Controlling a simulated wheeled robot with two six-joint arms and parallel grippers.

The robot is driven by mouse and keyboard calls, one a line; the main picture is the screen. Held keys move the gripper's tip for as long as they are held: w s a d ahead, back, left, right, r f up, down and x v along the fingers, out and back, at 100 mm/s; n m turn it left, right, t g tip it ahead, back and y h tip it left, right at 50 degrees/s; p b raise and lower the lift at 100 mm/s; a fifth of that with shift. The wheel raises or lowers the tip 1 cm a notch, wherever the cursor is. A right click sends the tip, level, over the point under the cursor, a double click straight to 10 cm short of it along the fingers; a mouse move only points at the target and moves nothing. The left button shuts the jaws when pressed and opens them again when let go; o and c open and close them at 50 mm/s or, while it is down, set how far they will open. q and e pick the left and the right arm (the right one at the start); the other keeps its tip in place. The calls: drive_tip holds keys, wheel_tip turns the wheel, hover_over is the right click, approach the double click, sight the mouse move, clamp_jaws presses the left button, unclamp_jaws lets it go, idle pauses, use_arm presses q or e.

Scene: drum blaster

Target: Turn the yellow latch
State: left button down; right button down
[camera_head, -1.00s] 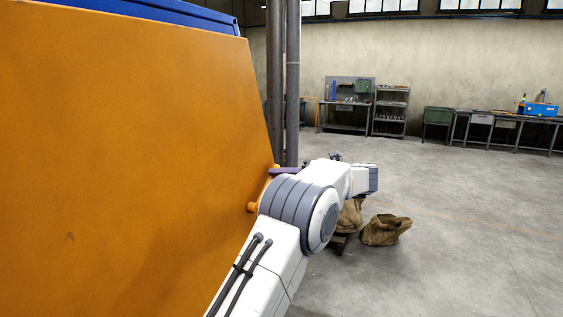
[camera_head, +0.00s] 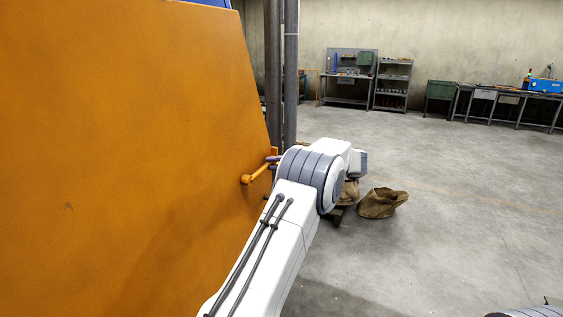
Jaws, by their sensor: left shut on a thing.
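The yellow latch (camera_head: 257,174) is an orange-yellow handle at the right edge of the big orange panel (camera_head: 120,150). It runs from a round knob on the panel up and to the right. My left gripper (camera_head: 272,162) is at its outer end, with small dark purple fingers showing beside it. The fingers are shut on the latch, but my white and grey arm hides most of the gripper. My right gripper is out of view.
Dark vertical pipes (camera_head: 290,75) stand just behind the panel's edge. Brown sacks (camera_head: 382,203) lie on the floor beyond my arm. Workbenches and shelves (camera_head: 392,85) line the far wall. The concrete floor at right is open.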

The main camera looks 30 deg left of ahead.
use_arm(q)
drive_tip(key=shift+w+t, duration=0.3)
drive_tip(key=shift+w, duration=0.05)
drive_tip(key=c, duration=0.8)
unclamp_jaws()
drive_tip(key=shift+c, duration=0.2)
drive_tip(key=shift+f, duration=0.1)
drive_tip(key=b+v, duration=0.2)
drive_tip(key=v, duration=0.8)
drive_tip(key=shift+d, duration=0.25)
drive_tip(key=shift+w, duration=0.15)
